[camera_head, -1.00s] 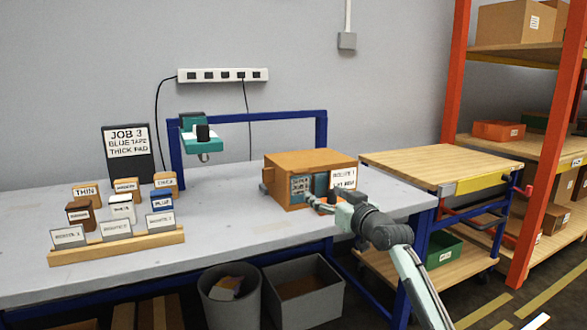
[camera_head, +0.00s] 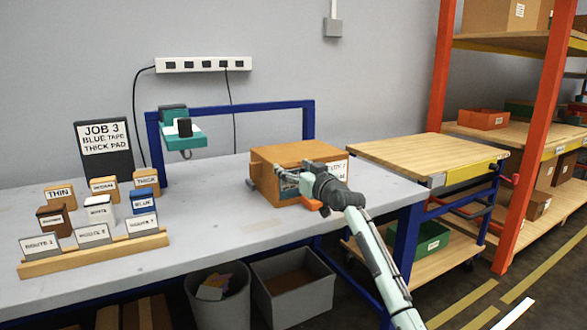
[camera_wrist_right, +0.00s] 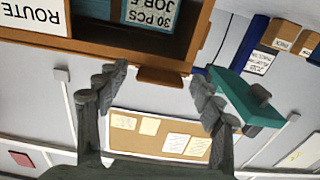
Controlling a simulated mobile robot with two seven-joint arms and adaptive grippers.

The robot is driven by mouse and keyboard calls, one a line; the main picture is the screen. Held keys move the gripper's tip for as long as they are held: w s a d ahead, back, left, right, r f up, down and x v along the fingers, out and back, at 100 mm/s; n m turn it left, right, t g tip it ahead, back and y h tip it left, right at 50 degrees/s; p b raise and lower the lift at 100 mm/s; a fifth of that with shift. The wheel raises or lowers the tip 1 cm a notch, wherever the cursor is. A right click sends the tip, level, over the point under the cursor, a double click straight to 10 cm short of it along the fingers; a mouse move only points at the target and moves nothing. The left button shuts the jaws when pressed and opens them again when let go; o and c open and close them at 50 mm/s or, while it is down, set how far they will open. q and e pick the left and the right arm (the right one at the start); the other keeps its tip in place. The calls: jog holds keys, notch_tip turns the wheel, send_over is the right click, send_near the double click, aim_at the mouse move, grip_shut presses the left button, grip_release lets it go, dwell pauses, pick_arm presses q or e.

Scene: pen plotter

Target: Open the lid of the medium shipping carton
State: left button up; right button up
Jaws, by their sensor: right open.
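A brown box (camera_head: 292,154), which I take for the carton, stands at the right end of the grey bench. Its top looks closed in the head view. The front carries a white route card (camera_head: 334,168) and a teal label, both partly covered by my arm. My right gripper (camera_wrist_right: 160,88) is open and empty, its fingers spread below the box's edge (camera_wrist_right: 120,48) in the wrist view. A small brown tab (camera_wrist_right: 161,76) shows between the fingertips. My left gripper is out of view.
A small orange piece (camera_head: 312,204) shows below my right wrist. A wooden-topped cart (camera_head: 425,152) stands right of the bench. Small label blocks (camera_head: 98,210) and a job sign (camera_head: 104,145) stand at left. Two grey bins sit below. The bench middle is clear.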

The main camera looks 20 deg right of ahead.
grip_shut()
dwell(0.5)
